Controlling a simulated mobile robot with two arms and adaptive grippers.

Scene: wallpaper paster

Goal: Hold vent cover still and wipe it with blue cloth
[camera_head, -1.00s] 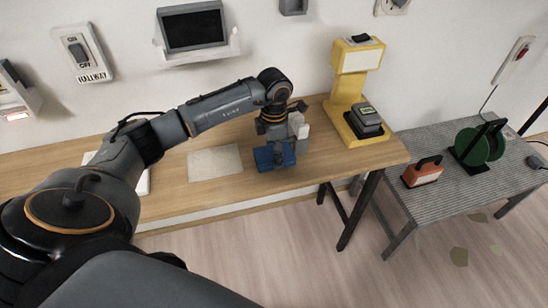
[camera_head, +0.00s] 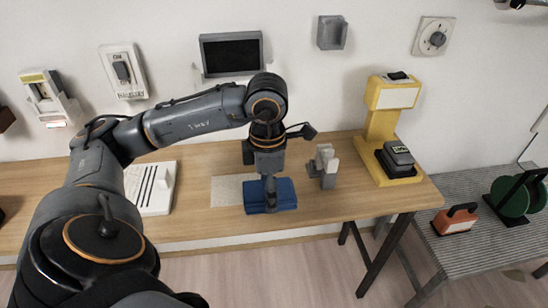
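The blue cloth (camera_head: 284,194) lies folded on the wooden table, near its front edge. My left gripper (camera_head: 270,206) points straight down at the cloth, with its fingers against or just in front of it. The fingers are seen edge-on, so I cannot tell whether they grip the cloth. My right gripper is out of view.
A pale grey sheet (camera_head: 228,191) lies between panel and cloth. A small grey-and-white device (camera_head: 325,165) stands just right of my gripper, and a yellow stand (camera_head: 383,125) is farther right. A lower striped table (camera_head: 472,238) holds an orange tool (camera_head: 456,220) and green reel (camera_head: 510,197).

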